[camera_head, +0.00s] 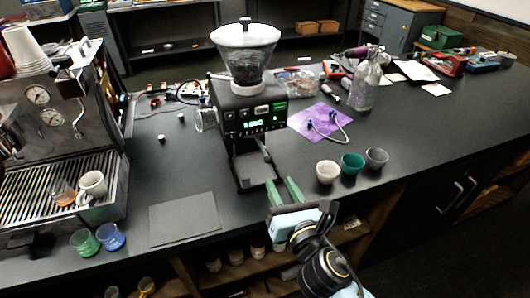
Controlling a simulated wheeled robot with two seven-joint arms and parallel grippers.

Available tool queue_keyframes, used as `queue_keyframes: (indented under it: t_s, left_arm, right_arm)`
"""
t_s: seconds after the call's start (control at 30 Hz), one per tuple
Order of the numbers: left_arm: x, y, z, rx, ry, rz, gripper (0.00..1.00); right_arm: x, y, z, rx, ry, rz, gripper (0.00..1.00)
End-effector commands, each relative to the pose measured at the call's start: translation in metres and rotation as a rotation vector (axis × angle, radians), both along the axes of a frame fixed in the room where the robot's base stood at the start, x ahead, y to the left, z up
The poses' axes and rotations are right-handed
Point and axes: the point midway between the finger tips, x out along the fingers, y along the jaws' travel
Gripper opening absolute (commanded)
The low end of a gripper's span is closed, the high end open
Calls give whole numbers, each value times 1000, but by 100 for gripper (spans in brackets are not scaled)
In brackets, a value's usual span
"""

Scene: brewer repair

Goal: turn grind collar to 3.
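A black coffee grinder (250,125) stands mid-table with a lit green display on its front. A clear hopper (246,55) with dark beans and a white lid sits on top. The grind collar (247,86) appears to be the dark band under the hopper; its numbers are too small to read. My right gripper (284,186) is in front of and below the grinder, near the counter's front edge. Its two green fingers are apart with nothing visible between them. It does not touch the collar. My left gripper is not in view.
An espresso machine (50,125) stands at the left. A dark mat (184,219) lies left of the gripper. White (327,172), teal (352,164) and grey (376,158) cups stand right of it. A purple sheet (318,123) with a hose lies right of the grinder.

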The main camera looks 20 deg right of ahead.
Motion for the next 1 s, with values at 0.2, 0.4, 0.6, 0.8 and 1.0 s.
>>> queue_keyframes:
  t_s: [0.2, 0.4, 0.6, 0.8, 1.0]
  left_arm:
    - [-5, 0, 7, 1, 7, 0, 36]
    - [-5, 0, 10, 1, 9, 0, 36]
    - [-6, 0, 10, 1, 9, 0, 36]
    - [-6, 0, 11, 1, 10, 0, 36]
    - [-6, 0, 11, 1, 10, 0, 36]
  right_arm:
    - [46, 2, 3, 3, -2, -1, 32]
    - [86, 3, 1, 5, 0, -1, 32]
    - [110, 4, 0, 5, 1, 0, 32]
    - [117, 4, 0, 5, 2, 0, 32]
    - [117, 4, 0, 5, 2, 0, 32]
